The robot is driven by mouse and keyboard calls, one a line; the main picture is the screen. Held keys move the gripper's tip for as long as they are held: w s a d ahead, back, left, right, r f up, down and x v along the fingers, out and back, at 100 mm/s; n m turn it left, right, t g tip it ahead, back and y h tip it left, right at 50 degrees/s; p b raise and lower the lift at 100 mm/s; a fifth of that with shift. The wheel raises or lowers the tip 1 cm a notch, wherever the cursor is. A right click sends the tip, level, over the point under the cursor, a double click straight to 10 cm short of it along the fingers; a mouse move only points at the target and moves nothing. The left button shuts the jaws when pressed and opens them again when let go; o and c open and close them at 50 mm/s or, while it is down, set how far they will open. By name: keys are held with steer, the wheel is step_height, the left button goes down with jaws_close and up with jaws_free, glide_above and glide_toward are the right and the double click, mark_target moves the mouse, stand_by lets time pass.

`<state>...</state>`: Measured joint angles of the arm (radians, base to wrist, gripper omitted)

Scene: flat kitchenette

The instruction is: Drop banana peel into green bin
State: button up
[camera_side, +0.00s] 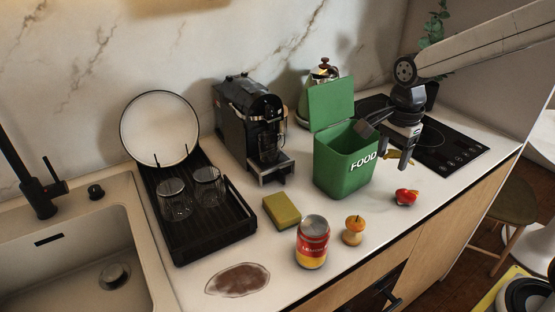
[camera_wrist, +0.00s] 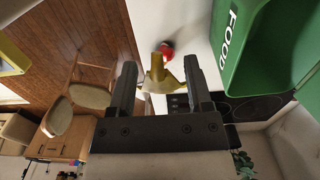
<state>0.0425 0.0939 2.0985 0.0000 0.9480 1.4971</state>
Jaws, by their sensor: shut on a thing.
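The yellow banana peel (camera_wrist: 159,78) is between the two fingers of my gripper (camera_wrist: 160,72) in the wrist view. In the side view only a small yellow part of the peel (camera_side: 398,155) shows, beside the bin's right side. My gripper (camera_side: 389,143) points down there, close to the right rim of the green bin (camera_side: 341,172). The bin is marked FOOD and its lid is raised. In the wrist view the bin (camera_wrist: 262,50) is at the upper right, apart from the peel.
A red food scrap (camera_side: 406,197), an eaten apple (camera_side: 353,231), a can (camera_side: 312,242) and a sponge (camera_side: 282,210) lie in front of the bin. A coffee machine (camera_side: 250,122) and a kettle (camera_side: 318,88) stand behind. A black hob (camera_side: 440,142) is at the right.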

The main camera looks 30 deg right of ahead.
step_height(320, 180, up, 9)
steer(key=shift+f, duration=0.2)
steer(key=shift+w+d, duration=1.8)
steer(key=shift+w, duration=5.75)
steer(key=shift+f, duration=2.55)
steer(key=shift+f, duration=0.1)
steer(key=shift+f, duration=2.9)
steer(key=o, duration=1.3)
steer(key=shift+c, duration=0.2)
